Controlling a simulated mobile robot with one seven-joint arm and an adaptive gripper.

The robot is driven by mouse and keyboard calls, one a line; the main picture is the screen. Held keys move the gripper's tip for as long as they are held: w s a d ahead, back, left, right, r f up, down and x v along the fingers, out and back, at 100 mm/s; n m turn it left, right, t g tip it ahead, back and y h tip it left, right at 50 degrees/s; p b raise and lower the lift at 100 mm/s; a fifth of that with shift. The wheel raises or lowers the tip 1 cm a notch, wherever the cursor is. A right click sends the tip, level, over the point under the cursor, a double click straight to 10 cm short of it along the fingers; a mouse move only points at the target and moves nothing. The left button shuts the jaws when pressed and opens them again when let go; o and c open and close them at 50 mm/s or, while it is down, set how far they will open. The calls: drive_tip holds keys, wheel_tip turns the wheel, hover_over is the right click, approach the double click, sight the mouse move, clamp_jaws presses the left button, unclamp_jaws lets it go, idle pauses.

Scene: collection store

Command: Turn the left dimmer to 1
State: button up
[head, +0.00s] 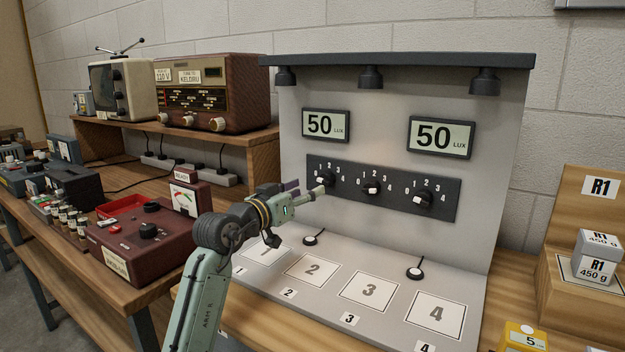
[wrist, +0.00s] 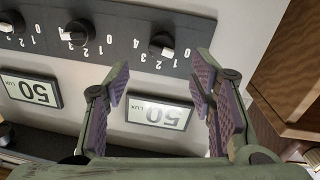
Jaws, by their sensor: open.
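The left dimmer (head: 327,177) is a black knob with a white mark on the dark strip (head: 392,199), left of two similar knobs. Its scale runs 0 to 4; the white mark lies on the low-number side, but I cannot read its exact setting. The left display (head: 325,125) above it reads 50 LUX. My gripper (head: 306,188) is open and empty, just left of and before this knob. In the inverted wrist view the left dimmer (wrist: 161,43) shows ahead, between the line of my two purple-padded fingers (wrist: 163,75). I see no contact.
The middle dimmer (head: 372,187) and right dimmer (head: 423,198) share the strip. The right display (head: 440,137) reads 50 LUX. Numbered cards (head: 367,291) and small sensors (head: 414,273) lie on the shelf below. A red device (head: 140,240) stands left of my arm; a wooden radio (head: 211,91) is behind.

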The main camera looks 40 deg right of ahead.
sight(322, 182)
drive_tip(key=p+x, duration=0.2)
drive_tip(key=x, duration=0.5)
drive_tip(key=shift+w+d, duration=0.15)
drive_tip(key=shift+w, duration=0.05)
drive_tip(key=shift+c, duration=0.2)
drive_tip(key=c, duration=1.1)
